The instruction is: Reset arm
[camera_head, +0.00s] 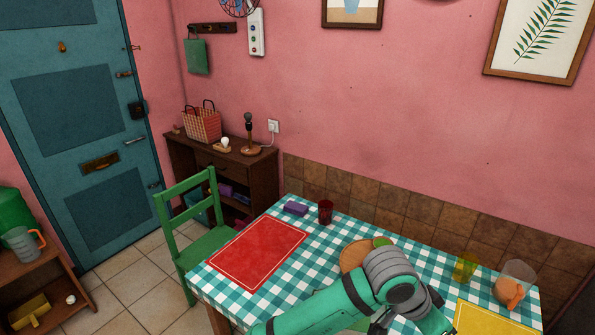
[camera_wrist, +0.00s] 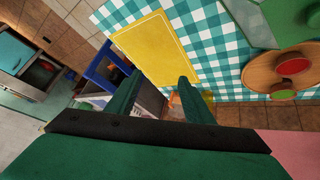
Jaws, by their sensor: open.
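My gripper (camera_wrist: 159,77) shows in the wrist view with its two green fingers spread apart and nothing between them. In the head view my green arm reaches in from the bottom over the checkered table (camera_head: 338,228), and my gripper is partly cut off by the bottom edge. In the wrist view a yellow placemat (camera_wrist: 158,48) lies beyond the fingertips. A round wooden board (camera_wrist: 262,72) with a red round thing (camera_wrist: 293,67) and a green one is at the right.
A red placemat (camera_head: 258,250), purple block (camera_head: 295,208) and dark red cup (camera_head: 325,212) are on the table's left part. A yellow glass (camera_head: 466,267) and a clear container (camera_head: 518,272) stand at the right. A green chair (camera_head: 184,228) stands at the table's left.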

